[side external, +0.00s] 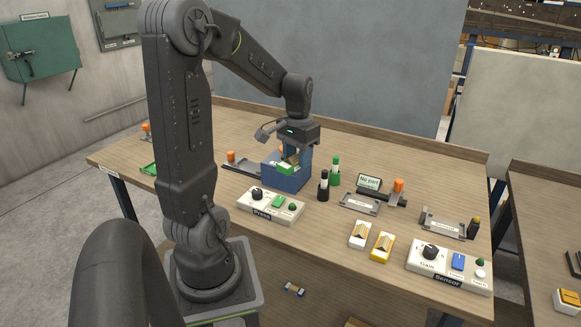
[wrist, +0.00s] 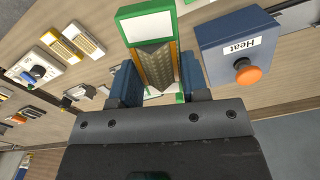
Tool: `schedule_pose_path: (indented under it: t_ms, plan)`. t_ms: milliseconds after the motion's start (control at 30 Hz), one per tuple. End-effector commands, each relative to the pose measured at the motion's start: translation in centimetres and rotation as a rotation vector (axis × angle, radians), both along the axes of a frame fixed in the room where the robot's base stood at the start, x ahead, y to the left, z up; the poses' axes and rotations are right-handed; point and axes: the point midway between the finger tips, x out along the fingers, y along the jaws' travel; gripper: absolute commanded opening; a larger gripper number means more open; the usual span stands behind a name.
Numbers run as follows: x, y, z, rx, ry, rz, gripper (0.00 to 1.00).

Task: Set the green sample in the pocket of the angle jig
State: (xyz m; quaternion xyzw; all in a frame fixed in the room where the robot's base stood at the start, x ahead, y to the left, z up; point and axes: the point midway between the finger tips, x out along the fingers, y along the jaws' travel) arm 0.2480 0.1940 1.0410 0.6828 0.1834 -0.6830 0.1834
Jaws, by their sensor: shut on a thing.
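In the wrist view the blue fingers of my gripper (wrist: 160,78) stand on either side of the sample. Its green-edged white end (wrist: 148,25) points away, and a ridged brown-grey strip with yellow edges lies between the fingers. Whether the sample touches the blue block is hidden. Two grey labelled fixtures stand on the right, one mid-table (side external: 359,204) and one farther right (side external: 447,230); their labels are too small to tell which is the angle jig.
A blue Heat unit (wrist: 233,28) with an orange knob is close by in the wrist view. The Press box (side external: 270,206) is in front.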

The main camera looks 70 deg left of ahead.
Motion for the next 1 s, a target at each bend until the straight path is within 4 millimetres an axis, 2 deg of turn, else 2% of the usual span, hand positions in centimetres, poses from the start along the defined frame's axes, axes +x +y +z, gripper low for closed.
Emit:
schedule_pose_path:
  t_ms: [167, 300, 500, 600, 867, 1000]
  plan:
    - [3.7, 0.5, 0.3, 0.000, 0.000, -0.240, 0.18]
    - [7.7, 0.5, 0.5, -0.001, 0.001, -0.495, 0.18]
    - [13.9, -0.4, 0.2, -0.002, 0.000, -0.898, 0.18]
    - [16.2, -1.1, 0.0, 0.000, 0.000, -1.048, 0.18]
    - [20.2, -2.8, -0.6, 0.000, 0.000, -1.330, 0.18]
    - [19.8, -2.6, -3.3, -0.004, 0.001, -1.315, 0.18]
